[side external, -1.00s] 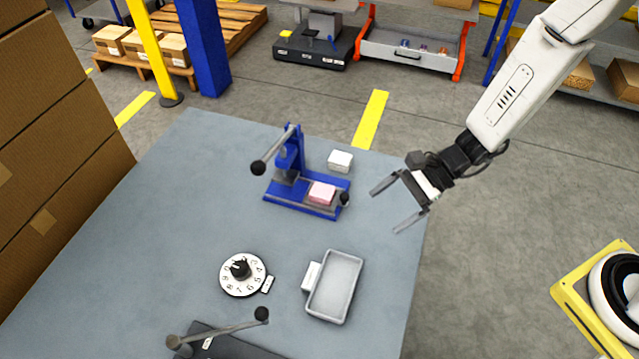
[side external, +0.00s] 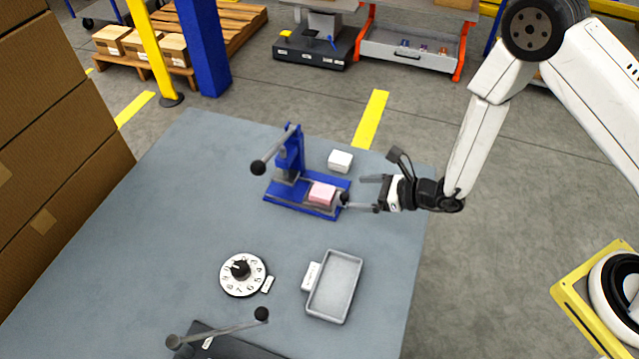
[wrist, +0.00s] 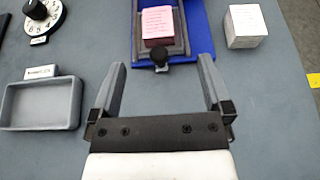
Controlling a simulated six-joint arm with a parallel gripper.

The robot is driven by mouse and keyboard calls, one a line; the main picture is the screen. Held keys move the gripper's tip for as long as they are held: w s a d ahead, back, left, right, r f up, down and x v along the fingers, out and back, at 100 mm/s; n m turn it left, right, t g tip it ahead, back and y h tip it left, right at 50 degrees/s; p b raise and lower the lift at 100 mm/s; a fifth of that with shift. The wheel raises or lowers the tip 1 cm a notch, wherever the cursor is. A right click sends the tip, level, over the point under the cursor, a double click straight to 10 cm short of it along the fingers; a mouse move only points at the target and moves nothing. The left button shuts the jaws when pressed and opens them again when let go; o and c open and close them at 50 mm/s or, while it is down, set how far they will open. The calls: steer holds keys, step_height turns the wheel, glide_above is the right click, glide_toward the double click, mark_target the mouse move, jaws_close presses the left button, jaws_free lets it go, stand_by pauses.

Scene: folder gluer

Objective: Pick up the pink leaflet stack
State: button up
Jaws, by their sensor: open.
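The pink leaflet stack (side external: 322,194) sits on the grey bed of the blue lever press (side external: 285,199), near its right end. In the wrist view the stack (wrist: 158,24) is ahead, beyond the black knob (wrist: 159,56) at the bed's near end. My gripper (side external: 362,193) is right of the press, pointing left towards the stack. In the wrist view my gripper (wrist: 162,75) is open and empty, its two fingers apart. The stack lies beyond the fingertips, roughly in line with the gap between them.
A white block (side external: 340,161) stands behind the press, right of the stack in the wrist view. A grey tray (side external: 356,257) and a numbered dial (side external: 231,284) are nearer the front. A lever with a black knob (side external: 261,314) rises at the front. The table between tray and press is clear.

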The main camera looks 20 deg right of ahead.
mark_target(328, 193)
steer(key=shift+x, duration=1.35)
steer(key=shift+x, duration=2.6)
steer(key=shift+s, duration=0.15)
jaws_close()
steer(key=shift+r, duration=0.2)
